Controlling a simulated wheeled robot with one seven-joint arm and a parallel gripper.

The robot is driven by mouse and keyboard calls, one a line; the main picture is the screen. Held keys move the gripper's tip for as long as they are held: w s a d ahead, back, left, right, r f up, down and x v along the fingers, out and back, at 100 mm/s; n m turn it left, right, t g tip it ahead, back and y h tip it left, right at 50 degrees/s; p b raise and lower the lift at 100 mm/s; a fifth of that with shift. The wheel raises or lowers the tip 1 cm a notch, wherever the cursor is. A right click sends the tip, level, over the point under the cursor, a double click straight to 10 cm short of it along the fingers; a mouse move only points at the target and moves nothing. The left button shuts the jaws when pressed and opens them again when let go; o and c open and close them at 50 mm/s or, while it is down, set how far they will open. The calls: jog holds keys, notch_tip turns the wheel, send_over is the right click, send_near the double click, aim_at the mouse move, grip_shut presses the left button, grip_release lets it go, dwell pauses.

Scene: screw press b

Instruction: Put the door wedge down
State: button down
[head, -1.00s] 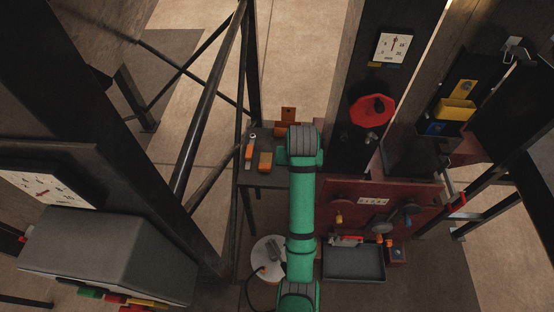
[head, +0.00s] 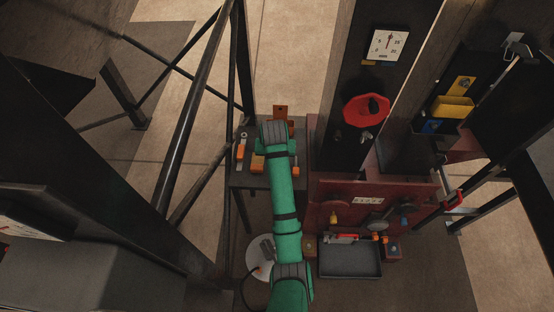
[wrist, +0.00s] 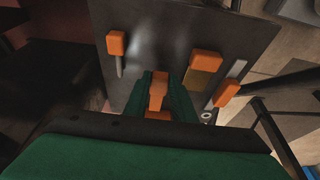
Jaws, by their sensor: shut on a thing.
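My gripper (wrist: 160,90) shows in the wrist view with its green fingers shut on an orange piece, which I take to be the door wedge (wrist: 158,92). The wedge points toward the dark table top (wrist: 150,35). I cannot tell whether it touches the surface.
On the table are an orange-handled tool (wrist: 116,43), an orange and brown block (wrist: 204,66) and another orange-handled tool (wrist: 227,93). A red press (head: 335,190) stands right of the table, with a grey tray (head: 350,262) below. Dark frame bars (head: 200,90) rise on the left.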

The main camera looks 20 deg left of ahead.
jog(key=f, duration=0.3)
jog(key=shift+w+d, duration=0.15)
jog(key=shift+d, duration=0.05)
jog(key=shift+a, duration=0.15)
jog(key=shift+f, duration=0.15)
jog(key=c, duration=1.5)
grip_release()
